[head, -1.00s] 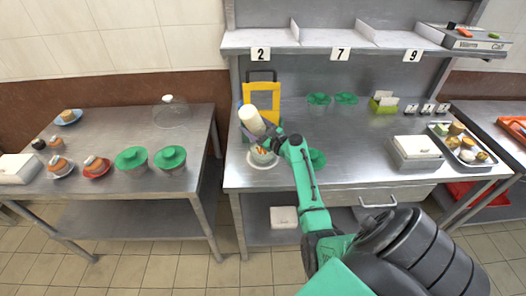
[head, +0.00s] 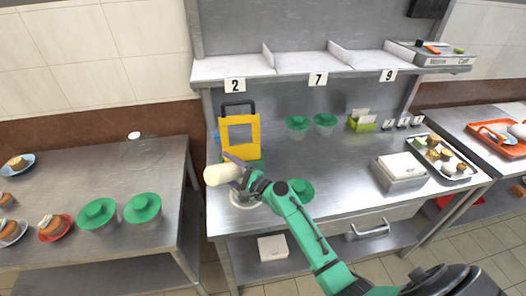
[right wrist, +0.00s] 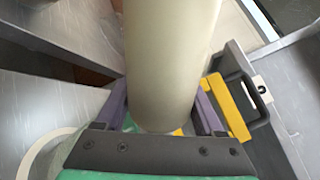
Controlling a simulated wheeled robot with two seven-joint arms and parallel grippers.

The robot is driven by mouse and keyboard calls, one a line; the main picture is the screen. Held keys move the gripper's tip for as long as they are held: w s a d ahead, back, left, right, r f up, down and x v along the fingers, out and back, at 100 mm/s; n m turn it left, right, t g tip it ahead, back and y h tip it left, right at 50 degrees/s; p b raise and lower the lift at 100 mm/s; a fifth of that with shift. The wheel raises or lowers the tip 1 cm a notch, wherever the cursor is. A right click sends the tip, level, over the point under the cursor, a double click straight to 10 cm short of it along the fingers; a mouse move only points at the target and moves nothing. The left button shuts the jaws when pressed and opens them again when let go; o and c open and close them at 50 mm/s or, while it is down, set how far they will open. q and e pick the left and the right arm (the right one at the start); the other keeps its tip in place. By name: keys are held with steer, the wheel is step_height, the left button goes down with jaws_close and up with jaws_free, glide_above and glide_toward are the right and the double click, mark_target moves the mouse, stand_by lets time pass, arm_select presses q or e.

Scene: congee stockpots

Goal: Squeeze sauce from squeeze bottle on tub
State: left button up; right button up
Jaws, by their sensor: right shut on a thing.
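The squeeze bottle (head: 220,174) is cream-coloured and lies tilted nearly on its side in my right gripper (head: 240,173), above the left end of the counter. In the right wrist view the bottle (right wrist: 170,60) fills the middle between the purple fingers of my right gripper (right wrist: 165,108), which is shut on it. A pale round rim (head: 243,205) shows on the counter below the gripper; what stands in it is mostly hidden by the gripper. Tubs with green lids stand on the counter (head: 298,124) and on the left table (head: 142,209). My left gripper is not in view.
A yellow frame stand (head: 240,136) is just behind the gripper. A white box (head: 399,170) and a food tray (head: 466,178) are at the counter's right. A shelf with number signs (head: 318,79) runs above. The counter's middle is clear.

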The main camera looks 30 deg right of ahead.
steer(key=n+b, duration=0.1)
steer(key=n, duration=0.1)
steer(key=s+n+b, duration=0.1)
steer(key=n, duration=0.1)
steer(key=s+a+n+y+b, duration=0.1)
steer(key=n, duration=0.1)
steer(key=shift+r+n, duration=0.3)
steer(key=shift+n, duration=0.1)
arm_select(q)
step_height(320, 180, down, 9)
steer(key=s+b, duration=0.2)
steer(key=b, duration=0.4)
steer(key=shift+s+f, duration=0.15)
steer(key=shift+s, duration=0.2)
arm_select(e)
steer(key=w+d+r+n, duration=0.1)
steer(key=d+r+n, duration=0.1)
steer(key=r+n, duration=0.6)
steer(key=w+d+r+n+g, duration=0.1)
steer(key=w+d+r+n, duration=0.1)
steer(key=r+n, duration=0.6)
steer(key=d+n, duration=0.1)
steer(key=n, duration=0.2)
steer(key=shift+w+d+r+g+y, duration=0.2)
steer(key=shift+w+r+g+y, duration=0.05)
steer(key=shift+w+g+y, duration=0.05)
steer(key=shift+f, duration=0.1)
